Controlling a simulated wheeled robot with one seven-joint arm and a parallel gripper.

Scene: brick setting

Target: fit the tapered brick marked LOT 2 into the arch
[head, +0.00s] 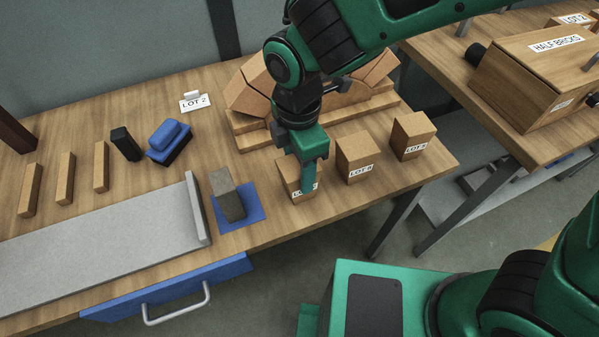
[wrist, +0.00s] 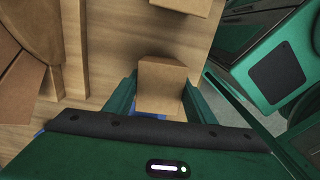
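Three tapered tan bricks stand in a row at the table's front right. The left brick (head: 287,172) has a label mostly covered by a finger, so I cannot read its number. The middle brick (head: 354,146) and right brick (head: 413,128) have labels too small to read surely. My gripper (head: 310,172) is down at the left brick, one finger across its labelled face. In the wrist view the brick (wrist: 162,82) sits between both fingers with almost no gap; I cannot tell whether they press on it. The arch (head: 250,88) lies behind, partly hidden by my arm.
A LOT 2 card (head: 195,103) stands left of the arch. A HALF-BRICKS box (head: 525,85) is on another table.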

